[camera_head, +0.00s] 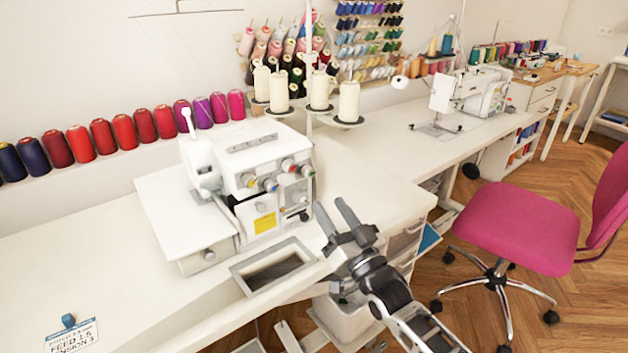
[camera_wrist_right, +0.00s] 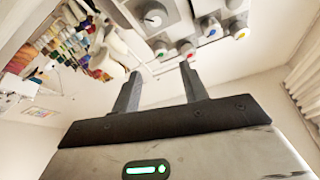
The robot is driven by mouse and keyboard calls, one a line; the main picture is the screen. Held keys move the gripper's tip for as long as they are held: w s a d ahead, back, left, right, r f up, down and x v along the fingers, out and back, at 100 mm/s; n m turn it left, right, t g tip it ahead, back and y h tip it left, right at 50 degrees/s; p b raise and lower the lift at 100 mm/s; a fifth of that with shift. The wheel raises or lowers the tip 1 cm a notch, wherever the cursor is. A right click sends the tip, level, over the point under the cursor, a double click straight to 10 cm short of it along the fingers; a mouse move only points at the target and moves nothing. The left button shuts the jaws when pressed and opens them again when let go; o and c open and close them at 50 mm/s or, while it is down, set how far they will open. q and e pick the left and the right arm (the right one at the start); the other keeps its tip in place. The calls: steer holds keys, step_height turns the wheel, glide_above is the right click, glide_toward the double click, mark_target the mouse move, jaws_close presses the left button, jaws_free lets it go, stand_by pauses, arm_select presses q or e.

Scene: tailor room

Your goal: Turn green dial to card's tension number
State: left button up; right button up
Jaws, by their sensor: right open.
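The white serger (camera_head: 262,150) stands on the table with several coloured dials on its front. The green dial (camera_head: 307,171) is at the right end of the group, and also shows in the right wrist view (camera_wrist_right: 240,30). The dial's number is too small to read. The card (camera_head: 72,338) lies at the front left of the table; its lower lines appear to read "FEED 1.5" and "TENSION 3". My right gripper (camera_head: 330,205) is open and empty, in front of and below the dials, apart from the green one. My left gripper is out of view.
Red (camera_head: 288,165), blue (camera_head: 270,185) and yellow (camera_head: 249,180) dials sit close to the green one. Thread cones (camera_head: 349,101) stand above the serger. A rectangular opening (camera_head: 275,268) is in the table front. A pink chair (camera_head: 520,222) stands at right.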

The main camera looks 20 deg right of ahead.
mark_target(310, 177)
steer(key=x, duration=0.8)
steer(key=shift+c, duration=0.3)
jaws_close()
